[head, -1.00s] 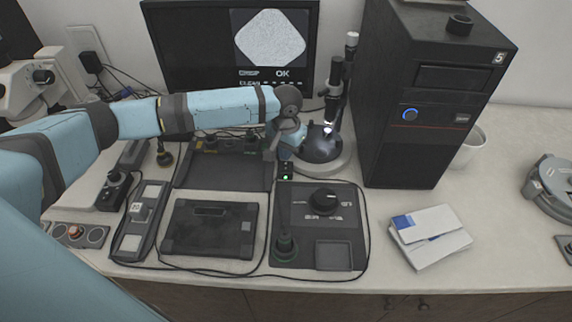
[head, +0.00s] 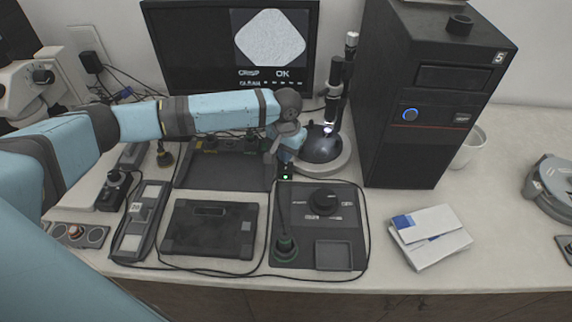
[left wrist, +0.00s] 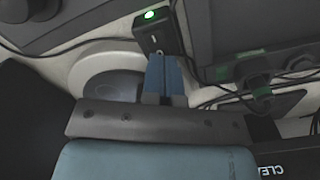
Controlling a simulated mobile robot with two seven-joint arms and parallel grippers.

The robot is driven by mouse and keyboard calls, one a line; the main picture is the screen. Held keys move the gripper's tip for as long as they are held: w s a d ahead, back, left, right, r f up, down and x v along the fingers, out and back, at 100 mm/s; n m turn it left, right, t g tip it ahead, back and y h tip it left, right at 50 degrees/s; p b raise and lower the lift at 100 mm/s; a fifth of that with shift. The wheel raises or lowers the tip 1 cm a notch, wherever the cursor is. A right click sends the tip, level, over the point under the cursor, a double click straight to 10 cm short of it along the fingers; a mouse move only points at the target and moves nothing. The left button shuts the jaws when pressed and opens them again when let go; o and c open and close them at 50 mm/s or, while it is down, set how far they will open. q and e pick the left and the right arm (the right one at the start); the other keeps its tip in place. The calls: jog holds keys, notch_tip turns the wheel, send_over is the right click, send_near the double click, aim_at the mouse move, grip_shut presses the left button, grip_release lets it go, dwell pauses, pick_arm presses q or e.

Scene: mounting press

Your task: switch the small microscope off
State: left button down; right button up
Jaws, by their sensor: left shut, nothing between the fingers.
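The small microscope (head: 336,92) stands upright on a round pale base (head: 338,168) with a dark dome, left of the black computer tower; its light is lit. A small black switch box (head: 287,172) with a lit green lamp sits on a cable in front of the base. The box also shows in the left wrist view (left wrist: 158,38), with a rocker switch on its face. My left gripper (head: 284,158) is just behind the box in the head view. Its blue fingers (left wrist: 164,62) are shut and empty, their tips by the box's end. I cannot tell whether they touch it.
A black control panel with a knob (head: 318,215) lies in front of the box, and a dark flat case (head: 210,230) left of it. The computer tower (head: 430,100) blocks the right side. Cables run around the panel. The monitor (head: 200,50) stands behind.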

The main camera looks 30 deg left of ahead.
pick_arm(q)
jog(key=shift+f, duration=0.9)
dwell(0.3)
notch_tip(320, 180, up, 7)
jog(key=p, duration=0.9)
jog(key=shift+r, duration=0.1)
dwell(0.4)
